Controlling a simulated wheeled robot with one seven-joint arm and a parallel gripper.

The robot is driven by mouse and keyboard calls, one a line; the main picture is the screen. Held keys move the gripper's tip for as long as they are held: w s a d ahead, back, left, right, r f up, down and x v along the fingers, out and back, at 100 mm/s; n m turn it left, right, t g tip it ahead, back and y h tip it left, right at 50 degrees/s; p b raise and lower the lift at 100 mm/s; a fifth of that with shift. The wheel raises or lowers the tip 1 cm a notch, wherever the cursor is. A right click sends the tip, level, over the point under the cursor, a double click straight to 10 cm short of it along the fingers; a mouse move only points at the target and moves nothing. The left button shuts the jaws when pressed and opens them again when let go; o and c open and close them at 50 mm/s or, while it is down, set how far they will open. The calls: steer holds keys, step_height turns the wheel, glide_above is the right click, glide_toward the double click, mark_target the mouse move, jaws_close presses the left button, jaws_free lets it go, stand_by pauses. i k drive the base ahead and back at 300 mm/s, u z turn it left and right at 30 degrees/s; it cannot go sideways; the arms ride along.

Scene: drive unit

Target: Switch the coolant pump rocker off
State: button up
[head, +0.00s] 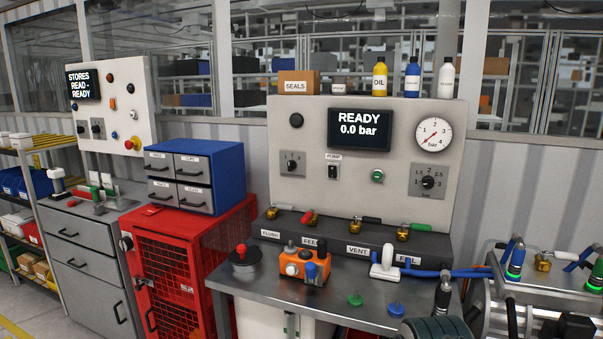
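The pump rocker (333,172) is a small dark switch on a light plate, under a label reading PUMP. It sits on the upright grey control panel (300,225), below the dark display (360,130) that reads READY 0.0 bar. The rocker faces me with nothing in front of it. It is too small to tell which side is pressed in. I cannot make out my gripper in the head view.
Beside the rocker are a rotary knob (292,163), a green button (377,176) and a selector dial (428,182). A gauge (433,136) is upper right. Below, several valves line a dark manifold (340,240); an orange block (304,266) stands on the bench (260,286).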

mark_target(333, 170)
steer(key=z, duration=0.05)
steer(key=k, duration=0.6)
steer(key=u, duration=0.6)
steer(key=i, duration=1.3)
steer(key=z, duration=0.8)
